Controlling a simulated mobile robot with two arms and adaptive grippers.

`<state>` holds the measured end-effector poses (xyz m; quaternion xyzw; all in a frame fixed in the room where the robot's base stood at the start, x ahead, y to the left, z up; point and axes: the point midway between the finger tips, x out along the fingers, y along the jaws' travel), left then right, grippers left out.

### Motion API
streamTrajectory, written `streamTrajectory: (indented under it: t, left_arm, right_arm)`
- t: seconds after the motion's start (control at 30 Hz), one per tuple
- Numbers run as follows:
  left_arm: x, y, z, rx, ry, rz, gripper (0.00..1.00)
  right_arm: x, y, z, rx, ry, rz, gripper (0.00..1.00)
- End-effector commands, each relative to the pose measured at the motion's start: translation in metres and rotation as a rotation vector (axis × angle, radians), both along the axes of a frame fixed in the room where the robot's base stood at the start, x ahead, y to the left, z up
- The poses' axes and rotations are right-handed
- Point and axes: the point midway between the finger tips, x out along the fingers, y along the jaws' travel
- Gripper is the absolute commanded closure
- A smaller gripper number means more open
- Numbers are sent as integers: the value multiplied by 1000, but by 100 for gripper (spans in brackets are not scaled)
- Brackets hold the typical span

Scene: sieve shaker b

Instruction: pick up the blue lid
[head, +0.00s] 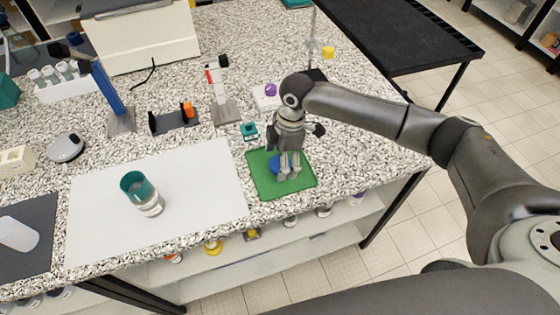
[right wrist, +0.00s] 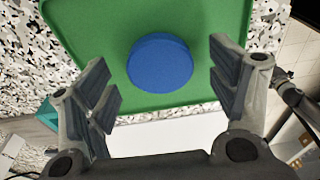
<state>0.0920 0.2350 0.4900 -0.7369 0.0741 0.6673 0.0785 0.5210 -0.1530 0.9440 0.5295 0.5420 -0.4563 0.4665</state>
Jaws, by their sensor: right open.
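The blue lid (head: 279,164) is a round flat disc lying on a green tray (head: 302,184) at the front right of the counter. In the head view my right gripper (head: 288,176) points down over the lid and hides part of it. In the right wrist view the whole lid (right wrist: 160,63) shows on the green tray (right wrist: 100,18). The open fingers of my right gripper (right wrist: 165,85) are on either side of it in that picture, with gaps between. I cannot tell how high the fingertips are above the tray. My left gripper is not in view.
A clear jar with a teal band (head: 145,195) stands on a white mat (head: 205,185) left of the tray. A small teal item (head: 249,131) and a white block with a purple knob (head: 268,95) are close behind the tray. The counter edge runs just in front.

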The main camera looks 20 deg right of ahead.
Motion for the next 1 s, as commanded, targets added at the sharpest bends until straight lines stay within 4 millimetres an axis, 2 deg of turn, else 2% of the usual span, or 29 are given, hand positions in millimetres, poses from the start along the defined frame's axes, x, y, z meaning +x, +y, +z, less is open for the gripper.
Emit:
streamTrajectory:
  t: [0.1, 0.3, 0.6, 1.0]
  left_arm:
    - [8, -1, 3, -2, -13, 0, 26]
    - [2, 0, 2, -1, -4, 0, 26]
    - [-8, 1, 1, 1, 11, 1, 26]
    - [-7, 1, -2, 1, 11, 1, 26]
  right_arm:
    - [0, 1, -7, 1, 0, 0, 20]
    - [0, 1, -8, 1, -1, 1, 20]
    - [0, 1, -7, 0, -1, 0, 58]
    - [0, 1, -4, 1, -2, 1, 58]
